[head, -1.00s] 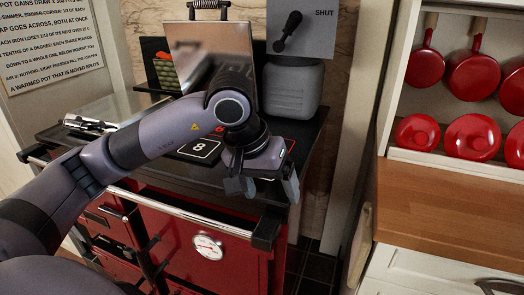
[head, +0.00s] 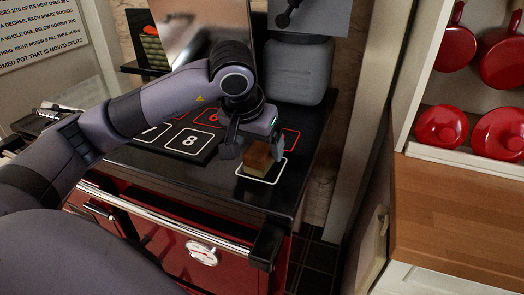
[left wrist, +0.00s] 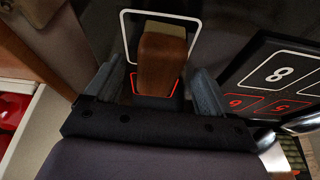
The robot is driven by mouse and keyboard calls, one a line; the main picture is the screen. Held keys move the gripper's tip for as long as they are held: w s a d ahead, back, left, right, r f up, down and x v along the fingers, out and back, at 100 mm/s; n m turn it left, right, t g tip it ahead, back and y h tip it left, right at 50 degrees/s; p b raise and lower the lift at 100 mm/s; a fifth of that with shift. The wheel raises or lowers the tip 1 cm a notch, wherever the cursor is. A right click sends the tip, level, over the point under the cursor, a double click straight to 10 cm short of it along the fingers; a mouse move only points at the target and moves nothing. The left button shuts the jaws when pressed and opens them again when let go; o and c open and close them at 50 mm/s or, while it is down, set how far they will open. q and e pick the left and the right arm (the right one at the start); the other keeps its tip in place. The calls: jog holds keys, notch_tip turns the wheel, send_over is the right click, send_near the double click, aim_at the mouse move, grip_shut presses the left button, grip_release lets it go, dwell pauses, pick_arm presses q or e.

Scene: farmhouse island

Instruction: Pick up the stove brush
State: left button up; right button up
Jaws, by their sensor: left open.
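I cannot tell whether either finger touches the brush. My right gripper is not in view.
A dark panel with numbered squares (head: 185,140) lies left of the brush. A grey canister (head: 298,70) stands behind it. The red stove's front rail (head: 170,215) runs along the near edge. A wooden counter (head: 455,215) and red pans (head: 505,57) are at the right.

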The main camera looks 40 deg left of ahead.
aim_at(260, 147)
pick_arm(q)
jog(key=shift+x, duration=1.9)
jog(key=shift+w+d+r, duration=0.1)
jog(key=c, duration=1.1)
notch_tip(260, 147, up, 20)
jog(key=p, duration=0.1)
